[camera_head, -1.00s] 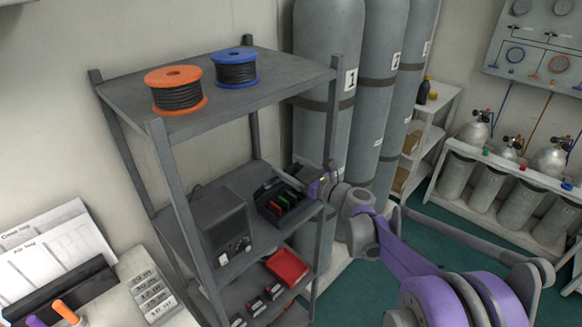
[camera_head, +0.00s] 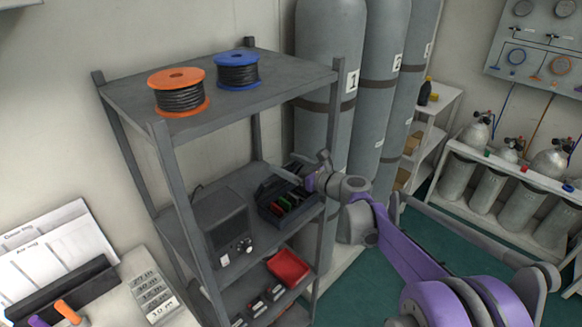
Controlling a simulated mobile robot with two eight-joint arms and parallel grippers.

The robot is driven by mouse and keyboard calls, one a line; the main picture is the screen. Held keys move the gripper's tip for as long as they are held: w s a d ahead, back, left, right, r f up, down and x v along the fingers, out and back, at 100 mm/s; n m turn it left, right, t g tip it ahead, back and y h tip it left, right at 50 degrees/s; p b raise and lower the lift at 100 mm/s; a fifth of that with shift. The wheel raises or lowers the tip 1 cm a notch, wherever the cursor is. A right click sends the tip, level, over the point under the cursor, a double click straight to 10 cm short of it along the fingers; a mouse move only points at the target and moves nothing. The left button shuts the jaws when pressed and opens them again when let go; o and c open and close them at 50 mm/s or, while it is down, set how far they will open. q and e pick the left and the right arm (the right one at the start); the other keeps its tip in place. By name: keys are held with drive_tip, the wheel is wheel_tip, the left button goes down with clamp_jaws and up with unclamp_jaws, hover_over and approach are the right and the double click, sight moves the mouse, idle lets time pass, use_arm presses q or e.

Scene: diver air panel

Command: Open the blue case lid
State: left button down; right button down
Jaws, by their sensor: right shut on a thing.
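A small dark case (camera_head: 266,208) sits on the middle shelf. It looks near-black, with a slight blue tint at most. Its interior shows from above, with red and green items in it. My right gripper (camera_head: 300,172) is at the upper back right of the case, beside the shelf's right post. It is shut on what appears to be the case lid; my fingers and wrist hide most of the lid, so I cannot tell its exact angle. My left gripper is not in view.
The grey shelf rack (camera_head: 130,98) has posts close to my arm. An orange spool (camera_head: 178,78) and a blue spool (camera_head: 237,57) stand on top. A dark box with knobs (camera_head: 222,228) stands left of the case. A red tray (camera_head: 287,268) lies below. Tall cylinders (camera_head: 330,60) stand behind.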

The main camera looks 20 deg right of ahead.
drive_tip(key=w+g, duration=0.1)
drive_tip(key=w+a+r+g+h, duration=0.1)
drive_tip(key=w, duration=0.1)
drive_tip(key=shift+w+a+h, duration=0.1)
drive_tip(key=shift+a+h, duration=0.1)
drive_tip(key=shift+h, duration=0.1)
drive_tip(key=shift+w+a, duration=0.4)
drive_tip(key=shift+w, duration=0.35)
drive_tip(key=shift+w+a, duration=0.35)
drive_tip(key=shift+w, duration=0.4)
drive_tip(key=shift+c, duration=0.6)
unclamp_jaws()
drive_tip(key=shift+o, duration=0.6)
drive_tip(key=shift+w+f, duration=0.1)
drive_tip(key=v, duration=1.1)
drive_tip(key=shift+w+r+b, duration=0.2)
drive_tip(key=shift+r+b, duration=0.05)
drive_tip(key=shift+b, duration=0.2)
drive_tip(key=shift+g, duration=0.3)
